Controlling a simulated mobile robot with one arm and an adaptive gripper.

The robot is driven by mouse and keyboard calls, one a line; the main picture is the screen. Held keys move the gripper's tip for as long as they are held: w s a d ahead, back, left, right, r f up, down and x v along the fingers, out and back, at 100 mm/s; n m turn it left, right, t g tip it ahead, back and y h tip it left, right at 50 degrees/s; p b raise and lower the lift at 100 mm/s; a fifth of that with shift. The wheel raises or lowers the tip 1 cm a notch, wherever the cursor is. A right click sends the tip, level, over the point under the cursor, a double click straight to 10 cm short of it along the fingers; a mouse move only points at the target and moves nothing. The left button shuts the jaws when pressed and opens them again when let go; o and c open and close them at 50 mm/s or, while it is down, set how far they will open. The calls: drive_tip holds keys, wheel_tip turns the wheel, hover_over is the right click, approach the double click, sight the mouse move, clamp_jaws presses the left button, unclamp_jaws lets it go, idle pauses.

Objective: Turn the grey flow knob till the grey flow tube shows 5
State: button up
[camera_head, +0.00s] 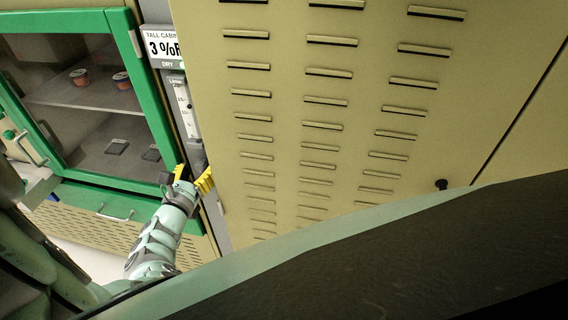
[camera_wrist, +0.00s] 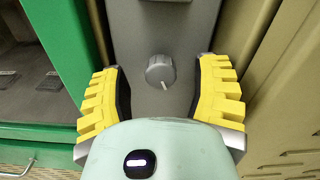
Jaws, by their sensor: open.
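The grey flow knob (camera_wrist: 160,71) shows in the wrist view, on a grey panel (camera_wrist: 190,35). It is round with a pale pointer line that points down in the picture. My gripper (camera_wrist: 160,88) is open, with one yellow ridged finger on each side of the knob and a gap on both sides. In the head view my gripper (camera_head: 194,178) is at the lower part of the narrow panel, and the knob is hidden there. The grey flow tube (camera_head: 187,100) stands above it with a printed scale; its reading is too small to tell.
A green-framed cabinet (camera_head: 140,75) with a glass door stands left of the panel, with spools and dark flat items on its shelves. A beige slotted cabinet (camera_head: 290,100) stands close on the right.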

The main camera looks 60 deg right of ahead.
drive_tip(key=shift+d, duration=0.5)
drive_tip(key=shift+w+a, duration=0.1)
clamp_jaws()
